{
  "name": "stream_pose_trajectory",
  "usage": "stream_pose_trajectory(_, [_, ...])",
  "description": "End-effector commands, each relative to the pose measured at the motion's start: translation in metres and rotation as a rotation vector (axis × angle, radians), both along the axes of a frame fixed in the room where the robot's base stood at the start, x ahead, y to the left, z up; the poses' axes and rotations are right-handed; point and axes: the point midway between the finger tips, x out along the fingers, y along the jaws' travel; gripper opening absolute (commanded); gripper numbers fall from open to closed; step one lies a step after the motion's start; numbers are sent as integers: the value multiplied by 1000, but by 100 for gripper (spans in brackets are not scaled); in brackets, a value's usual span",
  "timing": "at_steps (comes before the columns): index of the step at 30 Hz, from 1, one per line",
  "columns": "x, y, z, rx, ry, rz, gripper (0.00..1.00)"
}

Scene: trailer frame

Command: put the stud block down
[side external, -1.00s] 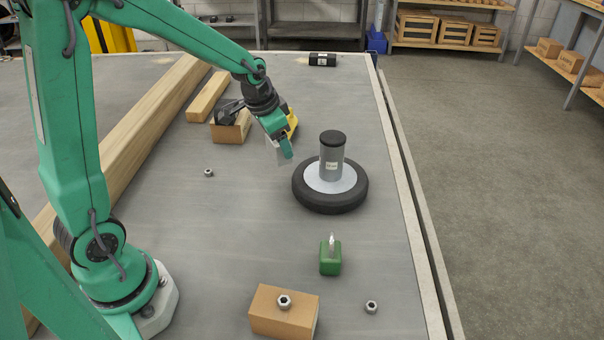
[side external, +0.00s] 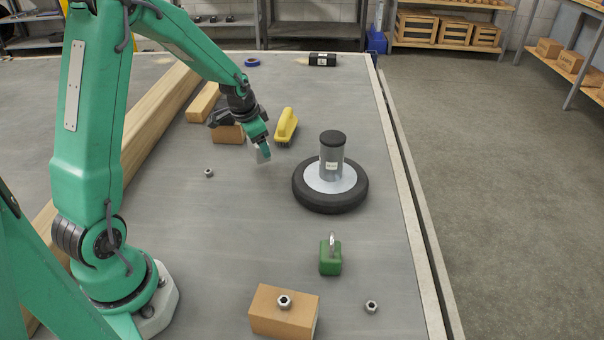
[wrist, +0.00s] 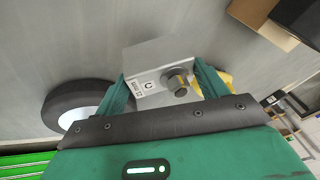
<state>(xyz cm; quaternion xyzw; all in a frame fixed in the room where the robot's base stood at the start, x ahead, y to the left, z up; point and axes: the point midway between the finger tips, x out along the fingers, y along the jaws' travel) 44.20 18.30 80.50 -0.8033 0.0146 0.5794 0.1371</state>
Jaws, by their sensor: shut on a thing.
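The stud block (wrist: 160,72) is a grey metal block with a white label marked "C" and a bolt-like stud standing out of its near face. In the wrist view it sits between the two green fingers of my gripper (wrist: 163,86), which is shut on it. In the side view my gripper (side external: 264,148) points down and the stud block (side external: 261,154) shows as a small pale piece at its tips, partly hidden. I cannot tell whether the block's underside touches the bench.
A black wheel (side external: 304,193) carrying a grey canister (side external: 331,158) lies to the right. A nut (side external: 208,173) lies left. The grey bench (side external: 250,220) in front is mostly clear.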

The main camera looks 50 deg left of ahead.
Motion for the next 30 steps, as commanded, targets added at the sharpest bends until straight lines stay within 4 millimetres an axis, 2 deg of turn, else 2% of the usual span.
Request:
stream_pose_trajectory(10, [1, 5, -5, 4, -1, 1, 1])
stream_pose_trajectory(21, [1, 5, -40, 3, -1, 1, 1])
stream_pose_trajectory(30, [1, 5, -42, 4, -2, 1, 1])
